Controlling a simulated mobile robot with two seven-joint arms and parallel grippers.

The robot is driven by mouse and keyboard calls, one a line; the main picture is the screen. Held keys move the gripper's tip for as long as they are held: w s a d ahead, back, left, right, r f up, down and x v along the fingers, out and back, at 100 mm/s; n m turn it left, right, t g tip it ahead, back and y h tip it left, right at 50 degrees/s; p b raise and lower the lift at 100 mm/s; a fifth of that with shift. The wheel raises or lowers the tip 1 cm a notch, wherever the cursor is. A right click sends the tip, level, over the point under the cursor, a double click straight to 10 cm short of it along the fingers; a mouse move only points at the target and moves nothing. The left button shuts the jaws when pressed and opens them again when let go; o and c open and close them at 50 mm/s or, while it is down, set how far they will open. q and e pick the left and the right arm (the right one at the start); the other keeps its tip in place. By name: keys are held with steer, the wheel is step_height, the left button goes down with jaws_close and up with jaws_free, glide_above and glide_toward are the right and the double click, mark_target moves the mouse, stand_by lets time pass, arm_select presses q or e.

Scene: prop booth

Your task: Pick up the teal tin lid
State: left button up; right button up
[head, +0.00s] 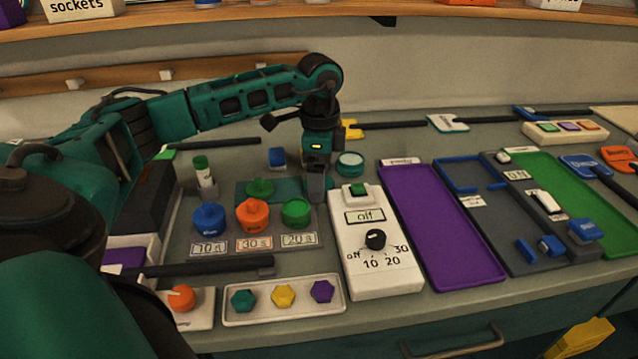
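A small round tin with a pale teal top (350,160) stands on the bench behind the white timer box; I take this top for the teal tin lid. My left gripper (315,188) points down just left of the tin, over the right end of a teal mat (285,189). The gripper looks apart from the tin. Its fingers overlap from this angle, so I cannot tell whether they are open or hold anything. My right gripper is not in view.
The white timer box (385,275) is in front of the tin. Orange (252,216), blue (209,219) and green (296,212) knobbed pieces stand left of it. A purple tray (445,230) lies to the right. A shelf (300,12) runs above.

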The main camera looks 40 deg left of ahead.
arm_select(q)
steer(key=c, duration=1.1)
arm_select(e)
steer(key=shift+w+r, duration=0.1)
arm_select(q)
steer(key=shift+o, duration=0.2)
steer(key=shift+r, duration=0.15)
